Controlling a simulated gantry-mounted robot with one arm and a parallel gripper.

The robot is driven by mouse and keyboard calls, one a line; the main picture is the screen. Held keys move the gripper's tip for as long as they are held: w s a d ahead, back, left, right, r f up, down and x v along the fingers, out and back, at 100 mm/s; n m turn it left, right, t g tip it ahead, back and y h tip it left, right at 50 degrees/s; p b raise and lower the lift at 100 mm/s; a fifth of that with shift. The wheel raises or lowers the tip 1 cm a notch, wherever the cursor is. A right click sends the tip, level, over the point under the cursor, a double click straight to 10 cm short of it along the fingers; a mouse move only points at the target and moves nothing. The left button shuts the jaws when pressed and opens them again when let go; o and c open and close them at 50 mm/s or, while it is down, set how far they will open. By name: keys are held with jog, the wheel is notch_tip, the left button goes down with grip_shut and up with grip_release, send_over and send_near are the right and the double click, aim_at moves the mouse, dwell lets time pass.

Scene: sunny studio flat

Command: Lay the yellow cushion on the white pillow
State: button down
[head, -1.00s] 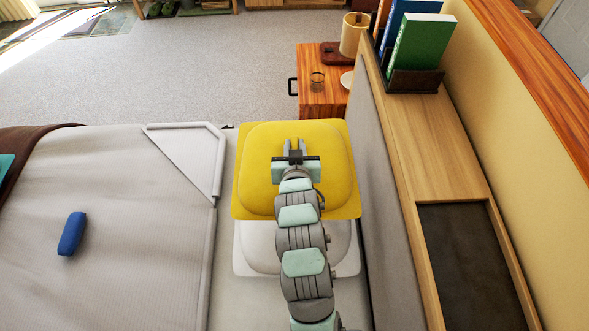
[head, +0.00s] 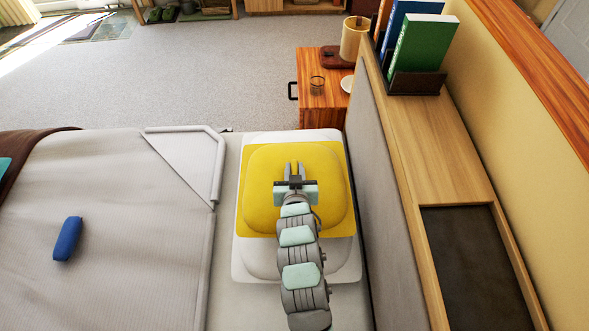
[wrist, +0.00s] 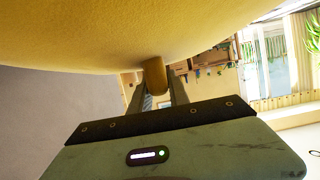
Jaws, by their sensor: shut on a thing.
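The yellow cushion (head: 258,190) is over the white pillow (head: 246,262) at the head of the bed. White shows beyond the cushion's far edge and at its near side. My gripper (head: 294,168) is above the middle of the cushion in the head view. In the wrist view the cushion (wrist: 120,35) fills the top, and my gripper (wrist: 157,88) is shut on a yellow tab that sticks out from it. Whether the cushion touches the pillow or hangs just above it I cannot tell.
A padded headboard with a wooden shelf (head: 440,150) runs along the right, holding upright books (head: 418,50). A wooden nightstand (head: 320,98) stands behind the bed. A blue roll (head: 68,239) lies on the bed at left.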

jog(key=c, duration=1.3)
grip_release()
jog(key=shift+o, duration=0.2)
jog(key=shift+f, duration=0.1)
